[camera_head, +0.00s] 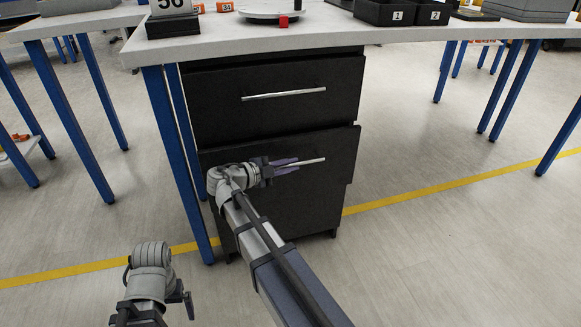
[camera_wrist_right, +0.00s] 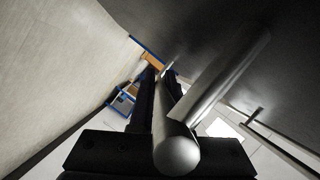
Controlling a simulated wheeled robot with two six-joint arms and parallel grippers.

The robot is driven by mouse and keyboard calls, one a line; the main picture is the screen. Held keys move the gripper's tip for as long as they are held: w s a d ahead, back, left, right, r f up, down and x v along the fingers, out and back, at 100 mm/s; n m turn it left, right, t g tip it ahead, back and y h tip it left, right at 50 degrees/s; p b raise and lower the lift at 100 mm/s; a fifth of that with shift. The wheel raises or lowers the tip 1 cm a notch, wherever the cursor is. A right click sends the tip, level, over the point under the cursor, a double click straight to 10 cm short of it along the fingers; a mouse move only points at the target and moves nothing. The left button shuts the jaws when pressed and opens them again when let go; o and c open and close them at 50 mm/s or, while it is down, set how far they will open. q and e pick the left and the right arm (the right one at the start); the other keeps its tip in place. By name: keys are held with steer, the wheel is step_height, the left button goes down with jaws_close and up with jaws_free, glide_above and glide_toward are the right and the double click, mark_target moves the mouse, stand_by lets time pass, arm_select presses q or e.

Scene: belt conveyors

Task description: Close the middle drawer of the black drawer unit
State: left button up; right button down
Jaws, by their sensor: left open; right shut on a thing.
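The black drawer unit (camera_head: 325,205) stands under the table. Its top drawer front (camera_head: 215,105) has a silver bar handle (camera_head: 284,94) and looks flush. The middle drawer front (camera_head: 335,145) stands out a little from the unit. My right gripper (camera_head: 287,165) is shut on the middle drawer's silver handle (camera_head: 315,161), whose right end shows past the fingers. In the right wrist view the bar (camera_wrist_right: 205,100) runs between the dark fingers, its round end close to the camera. My left gripper (camera_head: 185,298) is open and empty, low at the left, apart from the unit.
The white tabletop (camera_head: 330,38) overhangs the unit, with a blue leg (camera_head: 182,150) close to its left side. Black bins (camera_head: 395,12) and a round white plate (camera_head: 270,12) stand on top. The floor at right is clear.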

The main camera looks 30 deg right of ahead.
steer(key=w, duration=0.4)
steer(key=shift+d, duration=0.4)
steer(key=c, duration=0.9)
jaws_free()
steer(key=shift+s, duration=0.1)
steer(key=p, duration=0.2)
glide_toward(287, 157)
steer(key=shift+x, duration=0.9)
